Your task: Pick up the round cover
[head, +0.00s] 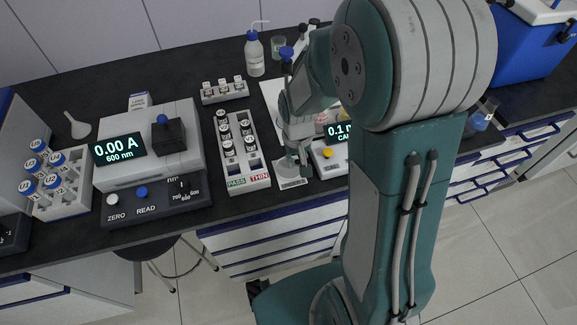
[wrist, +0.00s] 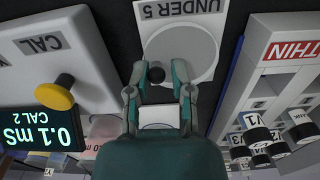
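A flat grey disc (wrist: 180,48) lies on a white card (wrist: 143,12) marked UNDER 5 in the wrist view; I take it for the round cover, but cannot tell its thickness. A small dark round knob (wrist: 155,75) shows at its near left edge; I cannot tell whether it belongs to the disc. My gripper (wrist: 160,86) is open, pointing down over the disc, with the knob between its fingertips, nearer the left one. In the head view my gripper (head: 293,166) hides most of the disc above the card (head: 292,183).
A vial rack (head: 258,178) marked PASS and THIN stands close left of my gripper in the head view. A meter with a yellow button (head: 327,153) stands close right. A photometer (head: 150,160) and another vial rack (head: 75,205) stand farther left.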

